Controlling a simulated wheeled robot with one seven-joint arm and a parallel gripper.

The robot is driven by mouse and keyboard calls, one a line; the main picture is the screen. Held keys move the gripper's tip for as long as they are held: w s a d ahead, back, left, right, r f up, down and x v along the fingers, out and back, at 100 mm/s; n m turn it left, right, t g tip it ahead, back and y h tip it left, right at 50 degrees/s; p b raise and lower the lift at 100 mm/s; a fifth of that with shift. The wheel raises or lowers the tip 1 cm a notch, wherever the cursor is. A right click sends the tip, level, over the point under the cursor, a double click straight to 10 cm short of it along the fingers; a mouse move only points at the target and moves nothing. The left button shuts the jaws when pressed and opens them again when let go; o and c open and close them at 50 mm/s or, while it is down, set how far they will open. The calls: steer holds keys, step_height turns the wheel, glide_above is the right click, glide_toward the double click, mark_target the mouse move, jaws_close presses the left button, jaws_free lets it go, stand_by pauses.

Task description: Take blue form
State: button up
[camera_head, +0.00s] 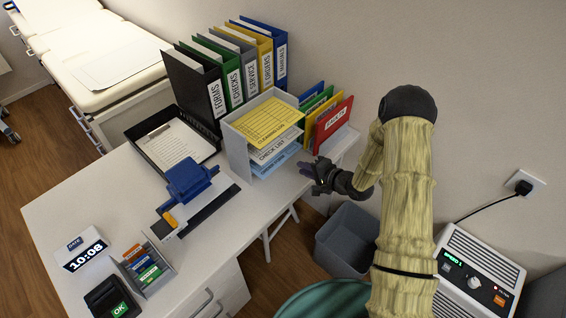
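A grey tray rack (236,152) stands on the white desk with papers at several levels. A yellow form (266,122) lies on its top level and a white check list sheet (270,148) lies below. A light blue form (275,164) lies at the lowest level, with only its front part showing. My gripper (306,169) is to the right of the rack's open front, near the desk edge and apart from the blue form. Its dark fingers are small, and I cannot tell whether they are open or shut.
Upright binders (229,75) stand behind the rack, and colored folders (331,124) stand to its right. A black tray with paper (174,143) and a blue-handled device (190,180) are on the left. A grey bin (346,241) stands below my arm.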

mark_target(283, 162)
steer(key=shift+b+x, duration=1.9)
steer(key=shift+x, duration=2.75)
jaws_close()
steer(key=shift+r+p, duration=0.15)
steer(key=shift+p, duration=0.15)
steer(key=shift+s+d, duration=0.1)
steer(key=shift+d, duration=0.05)
steer(key=shift+s+d, duration=0.1)
steer(key=shift+d, duration=0.05)
steer(key=shift+s+d+p, duration=0.35)
steer(key=shift+s+d, duration=0.35)
steer(key=shift+d, duration=0.15)
steer(key=shift+s+d+p, duration=0.3)
steer(key=shift+s+d, duration=0.35)
steer(key=shift+d, duration=0.25)
